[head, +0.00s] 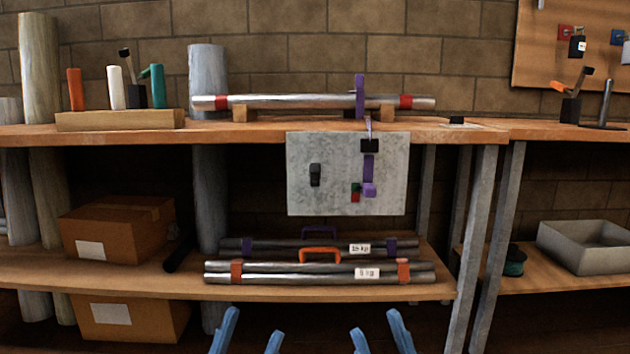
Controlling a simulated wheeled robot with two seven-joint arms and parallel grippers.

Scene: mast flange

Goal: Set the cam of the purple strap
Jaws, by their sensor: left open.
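The purple strap (360,88) stands up around a silver pipe (290,101) on the bench top. Its lower part (369,166) hangs over the front edge, against a grey panel. A black block (369,146) sits on this hanging part, and a purple piece (369,190) is at its lower end. I cannot tell which of these is the cam or how it is set. My left gripper (254,323) and right gripper (375,322) are at the bottom edge, low in front of the shelf. Both have their blue fingers apart, with nothing seen between them.
The grey panel (300,204) also bears a black fitting (315,174) and a small red and green piece (355,192). The pipe rests on wooden blocks (244,112). Pipe bundles (330,279) with handles lie on the lower shelf. Boxes (120,232) stand left.

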